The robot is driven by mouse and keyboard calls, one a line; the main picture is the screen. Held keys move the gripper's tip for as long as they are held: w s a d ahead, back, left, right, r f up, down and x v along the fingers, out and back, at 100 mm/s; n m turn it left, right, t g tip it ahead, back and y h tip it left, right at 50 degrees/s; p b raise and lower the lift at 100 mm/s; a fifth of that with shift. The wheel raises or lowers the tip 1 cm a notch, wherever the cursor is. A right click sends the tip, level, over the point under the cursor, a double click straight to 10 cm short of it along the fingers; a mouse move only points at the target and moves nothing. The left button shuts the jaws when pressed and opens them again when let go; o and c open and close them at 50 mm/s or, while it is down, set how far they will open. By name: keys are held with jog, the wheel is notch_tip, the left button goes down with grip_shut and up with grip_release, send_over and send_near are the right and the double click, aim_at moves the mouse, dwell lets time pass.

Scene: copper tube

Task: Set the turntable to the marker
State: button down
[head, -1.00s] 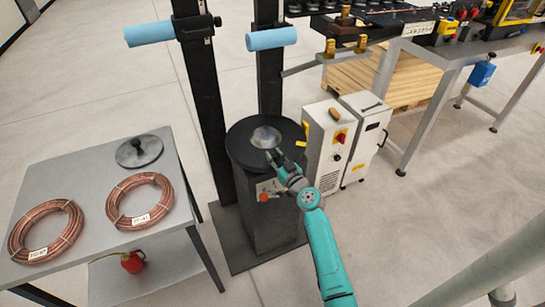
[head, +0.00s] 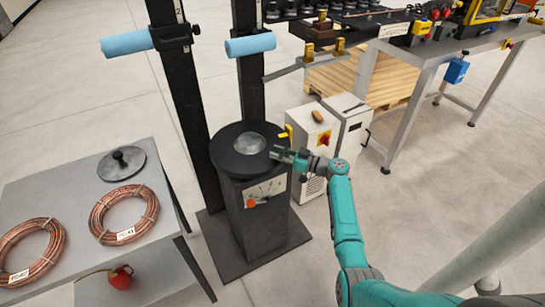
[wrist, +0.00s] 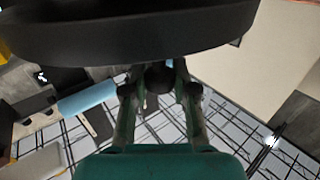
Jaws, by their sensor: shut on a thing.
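The turntable (head: 226,160) is a round black disc with a silver centre, on top of a black pedestal (head: 259,226). My gripper (head: 276,154) is at its right rim in the head view. In the wrist view, the underside and edge of the disc (wrist: 120,35) fill the top. There my gripper (wrist: 158,86) has its two fingers on either side of a dark round knob (wrist: 158,78) just below the rim, and is shut on it. A yellow tab (head: 288,131) stands beside the rim; I cannot tell whether it is the marker.
A dial plate (head: 264,192) with a red knob is on the pedestal front. Two white cabinets (head: 305,130) stand close behind my gripper. A grey table (head: 60,185) with copper coils (head: 125,214) is at left. Posts with blue rollers (head: 250,45) rise behind.

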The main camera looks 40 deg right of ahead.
jog(key=shift+w+d+n+g+y, duration=0.15)
jog(key=shift+d+n+g+y, duration=0.45)
jog(key=shift+d+n+y, duration=0.35)
jog(key=shift+d+y, duration=0.1)
jog(key=shift+y, duration=0.25)
jog(key=c, duration=0.9)
grip_release()
jog(key=v, duration=1.2)
